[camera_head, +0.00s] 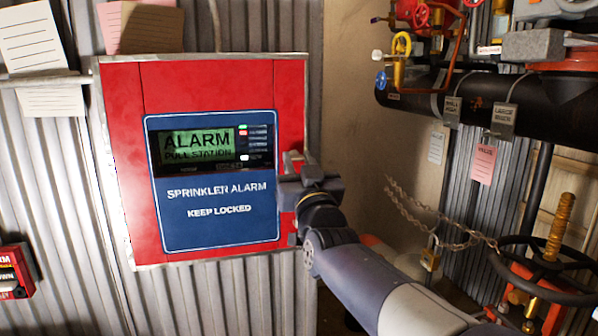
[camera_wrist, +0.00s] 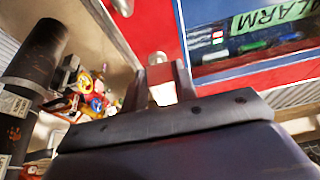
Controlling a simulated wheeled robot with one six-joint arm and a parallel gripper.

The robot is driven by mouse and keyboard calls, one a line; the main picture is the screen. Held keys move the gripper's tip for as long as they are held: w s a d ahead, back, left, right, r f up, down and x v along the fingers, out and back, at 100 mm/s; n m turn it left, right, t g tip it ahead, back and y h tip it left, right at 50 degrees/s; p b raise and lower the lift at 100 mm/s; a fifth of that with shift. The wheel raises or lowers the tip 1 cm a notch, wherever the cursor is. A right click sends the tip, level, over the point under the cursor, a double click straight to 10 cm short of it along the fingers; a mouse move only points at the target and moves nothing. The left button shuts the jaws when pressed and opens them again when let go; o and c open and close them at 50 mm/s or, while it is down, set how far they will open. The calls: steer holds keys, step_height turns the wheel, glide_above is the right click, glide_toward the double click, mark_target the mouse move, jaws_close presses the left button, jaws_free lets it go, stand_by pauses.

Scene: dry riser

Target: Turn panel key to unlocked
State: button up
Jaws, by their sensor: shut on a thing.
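The red alarm panel (camera_head: 222,86) hangs on the corrugated wall in the head view. Its blue face reads "SPRINKLER ALARM KEEP LOCKED", and its green screen (camera_head: 196,144) reads "ALARM PULL STATION". My gripper (camera_head: 292,168) is at the panel's right edge, beside the blue face. The key is hidden by my gripper in the head view. I cannot tell which way it is turned.
A small red box (camera_head: 14,272) is at lower left. Papers hang above the panel.

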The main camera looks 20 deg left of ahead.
steer(key=o, duration=1)
steer(key=b+v, duration=0.1)
steer(key=v, duration=0.9)
steer(key=shift+s+d, duration=0.25)
steer(key=shift+s, duration=0.05)
steer(key=shift+f, duration=0.1)
